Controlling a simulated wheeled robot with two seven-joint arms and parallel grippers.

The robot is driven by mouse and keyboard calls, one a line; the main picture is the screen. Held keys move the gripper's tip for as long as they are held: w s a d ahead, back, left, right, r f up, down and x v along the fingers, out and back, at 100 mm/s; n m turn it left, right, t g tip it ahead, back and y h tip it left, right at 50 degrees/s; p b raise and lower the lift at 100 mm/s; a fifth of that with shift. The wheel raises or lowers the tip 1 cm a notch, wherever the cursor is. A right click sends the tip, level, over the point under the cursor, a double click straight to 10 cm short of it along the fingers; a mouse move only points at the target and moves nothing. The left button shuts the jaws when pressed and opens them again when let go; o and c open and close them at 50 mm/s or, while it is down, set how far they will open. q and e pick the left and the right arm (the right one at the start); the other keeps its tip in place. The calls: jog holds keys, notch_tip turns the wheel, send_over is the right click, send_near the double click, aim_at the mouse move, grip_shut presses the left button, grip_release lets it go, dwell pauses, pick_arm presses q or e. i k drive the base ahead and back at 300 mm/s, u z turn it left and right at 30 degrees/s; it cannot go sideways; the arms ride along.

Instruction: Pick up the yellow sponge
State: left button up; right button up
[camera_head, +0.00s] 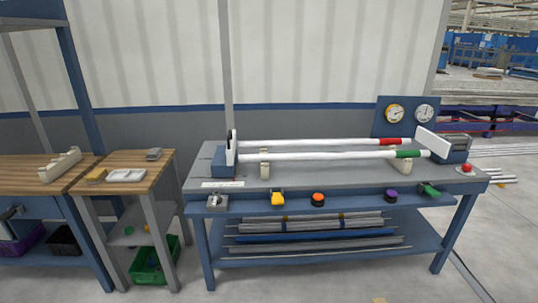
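A small yellow block (96,176), which looks like the sponge, lies on the wooden top of the small side table (140,168) at the left. It sits near the table's left edge, just left of a white tray (126,175). It is small in the picture, so its texture cannot be made out. Neither of my grippers shows in this view.
A grey workbench (300,179) with white pipes (320,156) stands at centre right. A grey block (154,154) lies on the side table's back part. Another wooden bench (30,175) adjoins at left. A green crate (148,270) sits below. Floor between tables and workbench is narrow.

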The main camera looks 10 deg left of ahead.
aim_at(99, 175)
jog(key=u, duration=2.9)
jog(key=i, duration=1.05)
jog(key=z, duration=0.05)
